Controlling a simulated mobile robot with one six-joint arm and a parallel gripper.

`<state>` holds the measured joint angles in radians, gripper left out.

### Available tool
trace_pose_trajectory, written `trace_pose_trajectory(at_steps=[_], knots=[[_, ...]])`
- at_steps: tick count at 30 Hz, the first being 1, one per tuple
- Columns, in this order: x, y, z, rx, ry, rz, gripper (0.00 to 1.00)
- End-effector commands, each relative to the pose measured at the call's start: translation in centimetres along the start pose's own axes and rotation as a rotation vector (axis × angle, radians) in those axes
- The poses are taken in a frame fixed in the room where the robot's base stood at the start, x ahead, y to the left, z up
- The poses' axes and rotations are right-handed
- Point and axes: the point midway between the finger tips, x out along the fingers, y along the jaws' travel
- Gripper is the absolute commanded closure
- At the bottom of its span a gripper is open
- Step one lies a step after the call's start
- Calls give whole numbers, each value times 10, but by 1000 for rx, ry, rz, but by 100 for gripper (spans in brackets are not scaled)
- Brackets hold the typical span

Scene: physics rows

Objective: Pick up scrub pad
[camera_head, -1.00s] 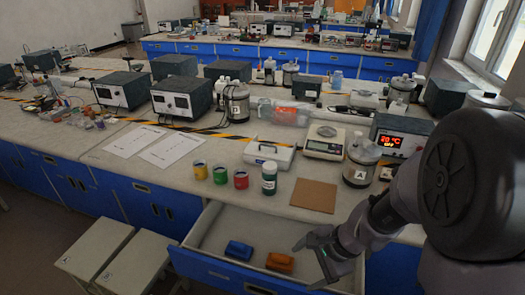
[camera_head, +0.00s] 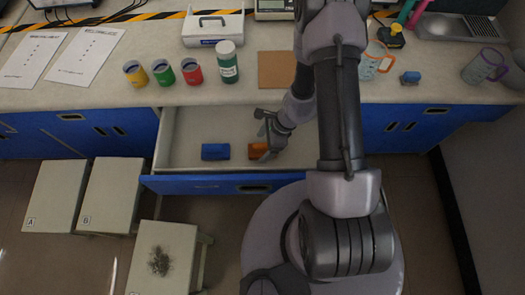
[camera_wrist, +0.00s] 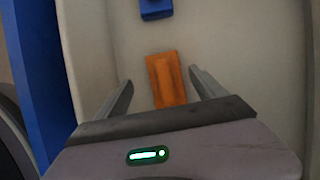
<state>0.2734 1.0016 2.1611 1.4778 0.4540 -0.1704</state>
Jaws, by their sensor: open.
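An orange block (camera_head: 258,150) lies in the open drawer, partly covered by my gripper (camera_head: 265,148) in the head view. In the wrist view the orange block (camera_wrist: 166,80) shows between the two fingers of my gripper (camera_wrist: 160,78), which are apart and hold nothing. I cannot tell how high the fingers are above it. A blue block (camera_head: 215,152) lies to its left in the drawer; it also shows at the top of the wrist view (camera_wrist: 155,8). A grey tangled, fibrous pad (camera_head: 160,260) lies on a stool. I cannot tell which of these is the scrub pad.
The open drawer (camera_head: 185,125) has raised walls and a blue front (camera_head: 190,185). Stools (camera_head: 110,195) stand at the left.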

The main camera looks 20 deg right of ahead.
Motion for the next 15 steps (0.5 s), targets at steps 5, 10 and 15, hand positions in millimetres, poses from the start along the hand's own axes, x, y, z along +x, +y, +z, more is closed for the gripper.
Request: trace_pose_trajectory(at_steps=[5, 10, 15], knots=[[39, -5, -6, 0, 0, 2, 20], [45, -6, -4, 0, 0, 0, 20], [44, -6, -4, 0, 0, 0, 38]])
